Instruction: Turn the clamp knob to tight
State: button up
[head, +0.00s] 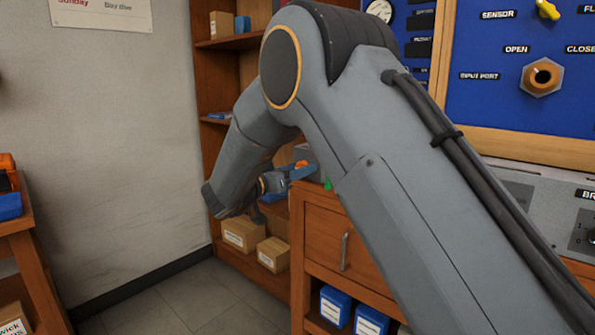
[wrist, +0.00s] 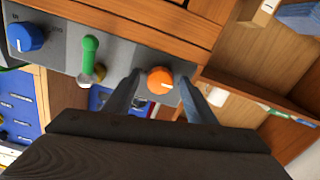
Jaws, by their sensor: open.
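An orange knob (wrist: 160,80) with a pale pointer mark sits on a grey panel (wrist: 62,62) in the wrist view. I take it to be the clamp knob; its label cannot be read. My gripper (wrist: 160,88) is open, with one finger on each side of the knob. I cannot tell whether the fingers touch it. In the head view the orange knob (head: 300,164) is small and partly hidden by my gripper (head: 297,172) and arm.
A green-handled lever (wrist: 90,55) and a blue knob (wrist: 27,37) stand left of the orange knob on the same panel. Wooden shelves (head: 222,80) with boxes rise behind. A drawer cabinet (head: 330,232) stands below. Open floor (head: 195,300) lies at lower left.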

jog(key=c, duration=1)
jog(key=shift+c, duration=0.2)
